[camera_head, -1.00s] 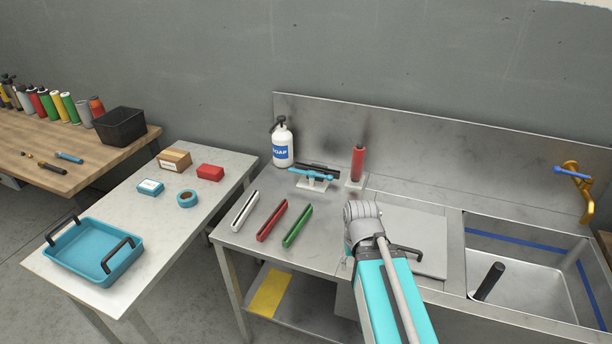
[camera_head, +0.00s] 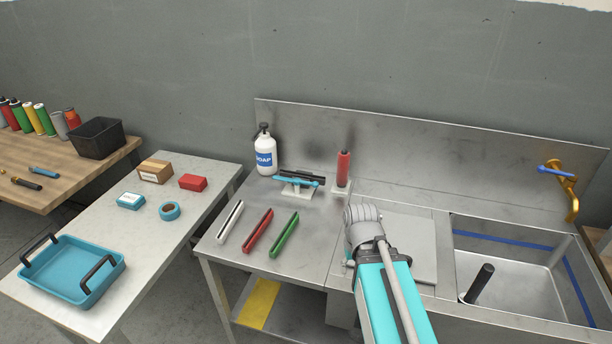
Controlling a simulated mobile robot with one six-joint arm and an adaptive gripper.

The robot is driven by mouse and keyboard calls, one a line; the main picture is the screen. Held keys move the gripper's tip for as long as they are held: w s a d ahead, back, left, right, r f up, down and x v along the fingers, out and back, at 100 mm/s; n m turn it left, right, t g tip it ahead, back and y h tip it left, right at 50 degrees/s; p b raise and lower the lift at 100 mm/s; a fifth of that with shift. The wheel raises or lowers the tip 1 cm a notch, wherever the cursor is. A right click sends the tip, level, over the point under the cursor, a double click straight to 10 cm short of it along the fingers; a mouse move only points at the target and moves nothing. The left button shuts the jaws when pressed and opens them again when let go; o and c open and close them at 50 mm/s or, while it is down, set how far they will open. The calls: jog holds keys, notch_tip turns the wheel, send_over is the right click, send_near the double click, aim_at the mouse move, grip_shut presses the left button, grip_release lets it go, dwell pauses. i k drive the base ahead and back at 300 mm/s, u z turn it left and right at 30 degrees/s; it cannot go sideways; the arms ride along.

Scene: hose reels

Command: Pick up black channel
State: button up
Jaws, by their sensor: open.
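The black channel (camera_head: 305,176) lies near the back of the steel counter, by the small pale stand (camera_head: 298,190). A blue bar-shaped part (camera_head: 290,178) sits in front of it and hides part of it. My arm reaches up from the bottom with its grey wrist over the counter. A black part of my gripper (camera_head: 402,256) shows beside the cyan link; the rest is hidden behind the arm. It is apart from the black channel, to its right and nearer me.
White (camera_head: 230,222), red (camera_head: 257,230) and green (camera_head: 283,234) channels lie in front on the counter. A soap bottle (camera_head: 264,153) and a red cylinder (camera_head: 343,168) stand at the back. The sink (camera_head: 520,272) is right; a blue tray (camera_head: 72,271) is on the left table.

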aim_at(321, 181)
jog(key=i, duration=0.85)
jog(key=u, duration=0.05)
